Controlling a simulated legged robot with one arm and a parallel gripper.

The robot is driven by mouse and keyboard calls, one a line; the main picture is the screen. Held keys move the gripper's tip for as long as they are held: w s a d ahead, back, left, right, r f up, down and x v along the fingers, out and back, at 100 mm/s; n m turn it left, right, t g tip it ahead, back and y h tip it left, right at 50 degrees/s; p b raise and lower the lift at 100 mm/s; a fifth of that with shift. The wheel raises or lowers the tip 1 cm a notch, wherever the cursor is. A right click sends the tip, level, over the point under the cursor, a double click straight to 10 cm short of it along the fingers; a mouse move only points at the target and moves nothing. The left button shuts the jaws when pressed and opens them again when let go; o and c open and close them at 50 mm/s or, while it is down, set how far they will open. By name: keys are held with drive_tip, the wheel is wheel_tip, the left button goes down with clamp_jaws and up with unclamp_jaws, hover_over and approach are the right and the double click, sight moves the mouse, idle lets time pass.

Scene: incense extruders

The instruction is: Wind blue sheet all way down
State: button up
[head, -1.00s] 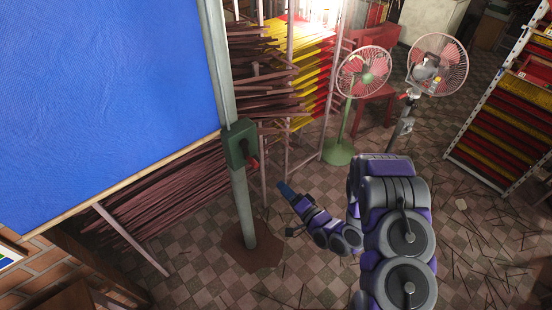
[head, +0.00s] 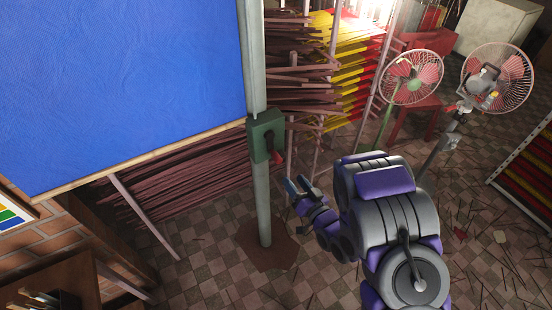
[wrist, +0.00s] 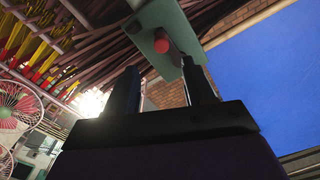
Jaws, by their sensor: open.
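The blue sheet (head: 120,85) hangs at the upper left of the head view, with a wooden bar along its lower edge. It also shows at the right of the wrist view (wrist: 270,80). A green winch box (head: 264,136) is fixed to the grey post (head: 254,60) beside the sheet. Its red handle (head: 277,157) hangs on the box's right side; in the wrist view a red knob (wrist: 161,45) shows in front of the box. My gripper (head: 298,185) is open and empty, below and to the right of the handle, apart from it.
Bundles of brown sticks (head: 190,180) lie behind the post. Two fans (head: 411,77) stand at the right, with a red stool (head: 410,118) behind them. A wooden table (head: 50,285) is at the lower left. The tiled floor around the post's base is mostly clear.

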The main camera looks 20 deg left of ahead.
sight(274, 155)
drive_tip(key=b+x, duration=0.2)
drive_tip(key=b, duration=0.1)
drive_tip(key=b+x, duration=0.3)
drive_tip(key=b, duration=0.1)
drive_tip(key=shift+s+f, duration=0.1)
drive_tip(key=shift+f, duration=0.1)
drive_tip(key=b+x, duration=0.2)
drive_tip(key=x, duration=0.7)
drive_tip(key=shift+r, duration=0.2)
clamp_jaws()
